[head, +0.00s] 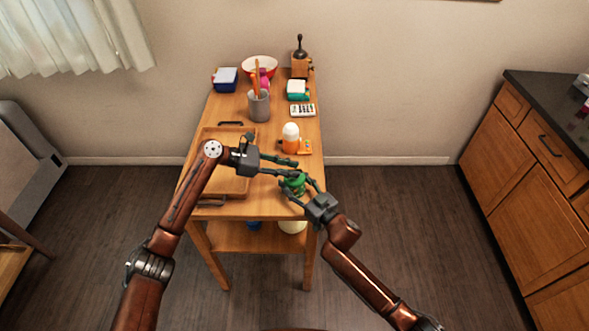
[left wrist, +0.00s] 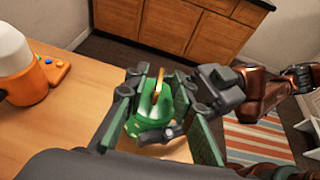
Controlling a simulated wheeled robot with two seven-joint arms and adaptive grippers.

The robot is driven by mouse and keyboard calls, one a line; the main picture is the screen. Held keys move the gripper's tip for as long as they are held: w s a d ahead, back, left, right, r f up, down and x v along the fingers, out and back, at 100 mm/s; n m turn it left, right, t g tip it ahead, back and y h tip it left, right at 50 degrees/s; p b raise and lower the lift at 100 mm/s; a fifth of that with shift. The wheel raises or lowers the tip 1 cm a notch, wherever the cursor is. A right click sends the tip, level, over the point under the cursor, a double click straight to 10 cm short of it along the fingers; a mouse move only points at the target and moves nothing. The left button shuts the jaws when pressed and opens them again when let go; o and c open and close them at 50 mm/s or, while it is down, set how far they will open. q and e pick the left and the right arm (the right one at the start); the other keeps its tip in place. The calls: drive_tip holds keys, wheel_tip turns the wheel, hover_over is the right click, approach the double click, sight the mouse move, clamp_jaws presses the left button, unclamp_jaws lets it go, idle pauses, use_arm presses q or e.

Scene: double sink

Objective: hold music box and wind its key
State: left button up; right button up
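The green music box (head: 293,184) is near the table's front right corner, partly covered by both grippers. In the left wrist view the green box (left wrist: 136,121) lies between my left fingers, with a thin gold-brown piece, perhaps its key (left wrist: 157,84), standing up from it. My left gripper (head: 297,168) is open, its fingers spread above and behind the box. My right gripper (head: 295,182) comes from the front right, a finger on each side of the box, and appears shut on it. The contact points are hidden. I cannot tell whether the box touches the table.
An orange cup with a white egg-like top (head: 291,138) stands behind the grippers. A wooden tray (head: 226,186) lies to the left. A grey utensil cup (head: 258,106), a red-and-white bowl (head: 259,67) and a grinder (head: 300,63) stand farther back. The floor right of the table is clear.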

use_arm(q)
drive_tip(key=shift+w+d+f, duration=0.1)
drive_tip(key=shift+d+f, duration=0.15)
drive_tip(key=shift+d, duration=0.4)
drive_tip(key=shift+c, duration=0.3)
clamp_jaws()
